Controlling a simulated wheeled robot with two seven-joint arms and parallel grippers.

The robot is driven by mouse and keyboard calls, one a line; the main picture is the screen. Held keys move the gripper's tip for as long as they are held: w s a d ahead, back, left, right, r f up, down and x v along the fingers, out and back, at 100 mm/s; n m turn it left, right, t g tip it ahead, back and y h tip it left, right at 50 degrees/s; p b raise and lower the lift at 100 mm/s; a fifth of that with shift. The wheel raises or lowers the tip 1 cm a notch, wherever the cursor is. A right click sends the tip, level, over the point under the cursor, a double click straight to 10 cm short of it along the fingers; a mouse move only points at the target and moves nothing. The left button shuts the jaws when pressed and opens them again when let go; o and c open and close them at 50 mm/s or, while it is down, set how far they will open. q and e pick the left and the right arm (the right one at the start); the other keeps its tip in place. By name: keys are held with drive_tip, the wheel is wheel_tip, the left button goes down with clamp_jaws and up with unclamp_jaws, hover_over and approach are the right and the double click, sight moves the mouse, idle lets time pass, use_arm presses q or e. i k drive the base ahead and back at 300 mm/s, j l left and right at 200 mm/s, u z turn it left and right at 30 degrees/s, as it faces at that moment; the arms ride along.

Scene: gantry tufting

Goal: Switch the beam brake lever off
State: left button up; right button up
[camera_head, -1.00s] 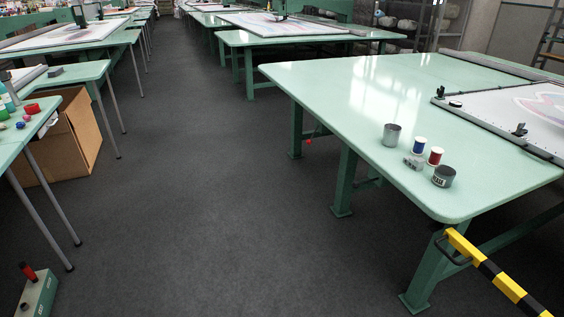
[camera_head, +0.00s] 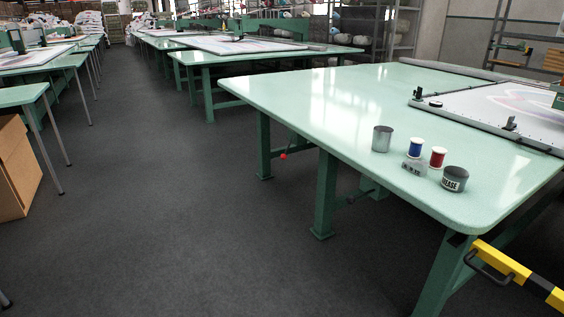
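A small lever with a red knob (camera_head: 283,156) shows under the near green table (camera_head: 300,95), beside its legs on the aisle side. It is small, and I cannot tell its on or off position or whether it is the beam brake lever. Neither of my grippers is in view.
On the table stand a grey metal cup (camera_head: 382,139), a blue spool (camera_head: 416,148), a red spool (camera_head: 437,158) and a grease tin (camera_head: 455,179). A yellow-black bar (camera_head: 505,263) juts out at the lower right. A cardboard box (camera_head: 18,170) stands left. The dark floor between is clear.

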sight(283, 156)
drive_tip(key=i+u, duration=0.15)
drive_tip(key=i, duration=0.85)
drive_tip(key=i+l+u, duration=0.2)
drive_tip(key=i, duration=0.8)
